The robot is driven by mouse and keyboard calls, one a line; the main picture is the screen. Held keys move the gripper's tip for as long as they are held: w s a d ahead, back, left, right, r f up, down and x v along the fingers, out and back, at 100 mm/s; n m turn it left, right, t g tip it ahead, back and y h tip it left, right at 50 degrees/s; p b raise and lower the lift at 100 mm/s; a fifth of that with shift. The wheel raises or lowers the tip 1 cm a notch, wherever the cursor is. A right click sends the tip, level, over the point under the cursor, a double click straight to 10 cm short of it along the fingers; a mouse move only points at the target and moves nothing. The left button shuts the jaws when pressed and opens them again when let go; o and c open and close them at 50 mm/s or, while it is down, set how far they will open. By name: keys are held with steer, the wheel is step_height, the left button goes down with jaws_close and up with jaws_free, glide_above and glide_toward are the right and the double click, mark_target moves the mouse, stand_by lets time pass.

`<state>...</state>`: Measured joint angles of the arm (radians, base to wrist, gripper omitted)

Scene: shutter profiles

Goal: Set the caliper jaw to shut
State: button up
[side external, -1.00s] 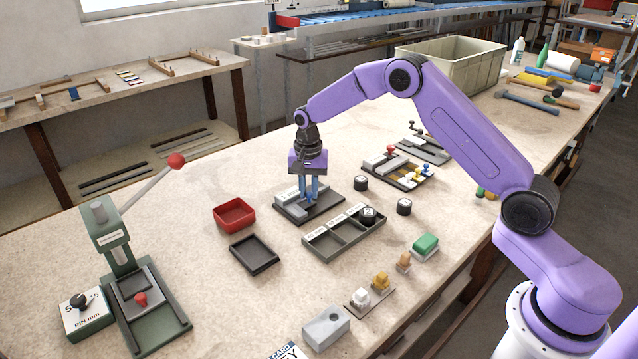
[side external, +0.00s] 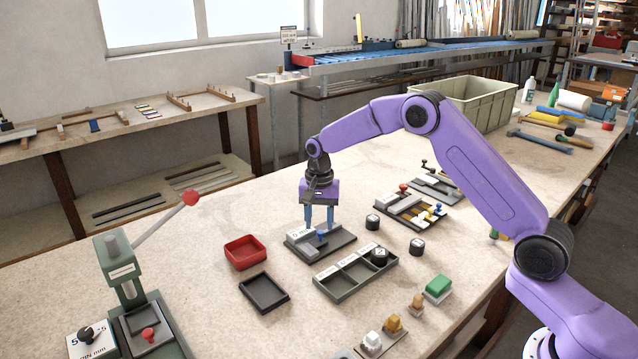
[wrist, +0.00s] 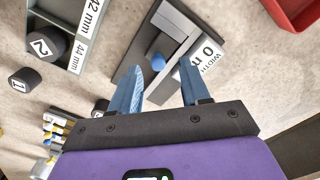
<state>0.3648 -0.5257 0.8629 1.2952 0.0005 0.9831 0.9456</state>
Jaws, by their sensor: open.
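The caliper is a dark plate (side external: 342,242) with a light grey block and a white label marked WIDTH, which reads in the wrist view (wrist: 207,54). A blue knob (side external: 322,235) stands on its sliding part, and it shows also in the wrist view (wrist: 155,58). I cannot tell whether a gap is left between the jaw faces. My gripper (side external: 318,228) is above the caliper with its two blue fingers spread and empty. In the wrist view the fingertips (wrist: 163,68) are apart, and the knob lies beyond them, seemingly untouched.
A grey compartment tray (side external: 327,283) with a black numbered cylinder is in front of the caliper. Two more black cylinders (side external: 372,222) stand to the right. A red bin (side external: 245,252) and an empty dark tray (side external: 264,294) are at left. A green lever press (side external: 125,270) stands farther left.

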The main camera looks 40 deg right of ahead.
mark_target(319, 233)
step_height(319, 233, up, 15)
stand_by(0.3)
steer(key=shift+s+a, duration=0.1)
steer(key=shift+a, duration=0.05)
steer(key=s+a+r+n, duration=0.1)
steer(key=s+a+n, duration=0.35)
steer(key=s, duration=0.45)
steer(key=s+a+n, duration=0.4)
steer(key=s+n, duration=0.2)
steer(key=s, duration=0.4)
steer(key=s+d+f+n, duration=0.2)
steer(key=s+n, duration=0.3)
steer(key=s, duration=0.7)
steer(key=s+d+f+n, duration=0.3)
steer(key=s+n, duration=0.3)
steer(key=s, duration=0.6)
steer(key=shift+d+f, duration=0.15)
steer(key=shift+d, duration=0.55)
